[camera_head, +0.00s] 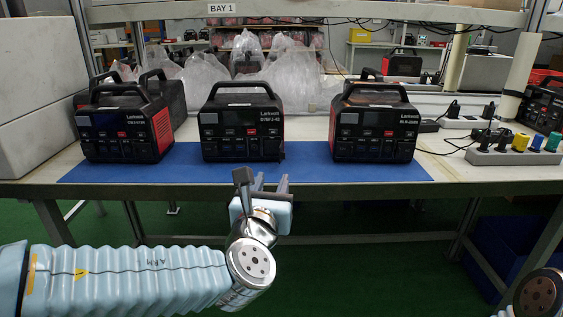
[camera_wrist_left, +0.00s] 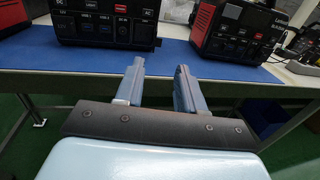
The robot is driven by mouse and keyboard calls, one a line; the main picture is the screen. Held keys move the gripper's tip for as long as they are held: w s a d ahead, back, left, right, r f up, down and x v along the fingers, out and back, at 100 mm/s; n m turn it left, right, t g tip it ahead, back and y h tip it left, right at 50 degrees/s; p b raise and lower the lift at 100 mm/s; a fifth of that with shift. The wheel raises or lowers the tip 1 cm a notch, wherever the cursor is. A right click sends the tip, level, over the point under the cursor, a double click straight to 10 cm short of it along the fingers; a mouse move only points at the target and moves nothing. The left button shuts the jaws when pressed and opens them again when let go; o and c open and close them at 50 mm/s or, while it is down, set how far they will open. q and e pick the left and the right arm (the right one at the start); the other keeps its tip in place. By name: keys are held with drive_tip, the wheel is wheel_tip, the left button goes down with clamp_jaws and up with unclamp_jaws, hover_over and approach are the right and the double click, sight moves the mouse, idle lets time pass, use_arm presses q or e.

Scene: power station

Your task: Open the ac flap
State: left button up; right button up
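Three black and red power stations stand in a row on a blue mat (camera_head: 310,168): left (camera_head: 125,120), middle (camera_head: 241,122) and right (camera_head: 374,122). The middle one's lower front also shows in the left wrist view (camera_wrist_left: 105,25), with a row of labelled port covers. The AC cover (camera_wrist_left: 145,33) is at the right end of that row and looks shut. My left gripper (camera_head: 271,183) is open and empty, in front of the table edge, below and in front of the middle station. Its two fingers show apart in the left wrist view (camera_wrist_left: 160,68). My right gripper is out of view.
Power strips with plugs (camera_head: 510,150) and cables lie on the table at the right. A grey box (camera_head: 40,100) stands at the left. Clear bags (camera_head: 245,70) lie behind the stations. The mat's front strip is bare.

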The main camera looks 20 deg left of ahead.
sight(283, 153)
use_arm(q)
drive_tip(key=w, duration=0.4)
drive_tip(key=w+a, duration=0.1)
drive_tip(key=w, duration=0.3)
drive_tip(key=w+p, duration=0.1)
drive_tip(key=w, duration=0.3)
drive_tip(key=shift+a+f, duration=0.1)
drive_tip(key=shift+a, duration=0.1)
clamp_jaws()
